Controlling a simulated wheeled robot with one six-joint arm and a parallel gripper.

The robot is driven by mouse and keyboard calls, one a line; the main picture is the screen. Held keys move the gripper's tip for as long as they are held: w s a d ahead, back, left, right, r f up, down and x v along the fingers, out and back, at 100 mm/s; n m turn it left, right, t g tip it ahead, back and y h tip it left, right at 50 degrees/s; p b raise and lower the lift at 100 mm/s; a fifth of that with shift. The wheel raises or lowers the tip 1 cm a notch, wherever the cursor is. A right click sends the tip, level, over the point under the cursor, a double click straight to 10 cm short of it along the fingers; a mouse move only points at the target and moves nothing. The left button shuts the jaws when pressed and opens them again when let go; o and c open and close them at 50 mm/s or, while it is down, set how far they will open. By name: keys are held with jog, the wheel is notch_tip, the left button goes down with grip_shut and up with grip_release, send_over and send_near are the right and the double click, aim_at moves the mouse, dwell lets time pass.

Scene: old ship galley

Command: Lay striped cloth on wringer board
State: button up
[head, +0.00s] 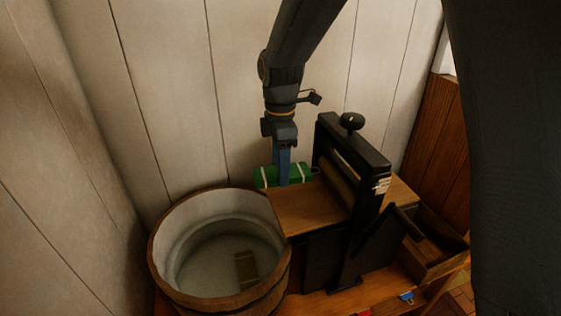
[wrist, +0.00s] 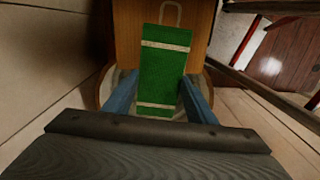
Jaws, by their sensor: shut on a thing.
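The striped cloth, a green folded block with two pale bands (head: 300,174), is at the back edge of the wringer board in the head view. My gripper (head: 284,178) points straight down with its blue fingers on the cloth. In the wrist view the cloth (wrist: 166,75) lies between the two fingers (wrist: 160,98), with a pale loop at its far end. The wooden wringer board (head: 305,208) shows beneath and beyond it in the wrist view (wrist: 120,45). I cannot tell whether the cloth touches the board.
The black wringer frame (head: 345,215) with its roller stands right of the board. A round wooden tub (head: 165,245) stands at the left, with an olive block (head: 246,268) inside. A wooden trough (head: 440,250) is at the right. A blue item (head: 406,297) lies in front. The wall is close behind.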

jog(key=shift+w+d+f+b, duration=0.15)
jog(key=shift+d+f+b, duration=0.35)
jog(key=shift+f+b, duration=0.55)
jog(key=shift+w+d+f+b, duration=0.1)
jog(key=shift+d+f+b, duration=0.35)
jog(key=shift+f+b, duration=0.55)
jog(key=shift+w+d+f+b, duration=0.15)
jog(key=shift+d+f+b, duration=0.45)
jog(key=shift+f, duration=0.75)
jog(key=shift+w+d+f+b, duration=0.1)
jog(key=shift+d+f+b, duration=0.2)
jog(key=shift+f, duration=0.35)
jog(key=shift+w+d+f+b, duration=0.1)
jog(key=shift+d+f, duration=0.25)
jog(key=shift+f, duration=0.3)
jog(key=o, duration=1.1)
jog(key=shift+o, duration=0.2)
jog(key=shift+r, duration=0.15)
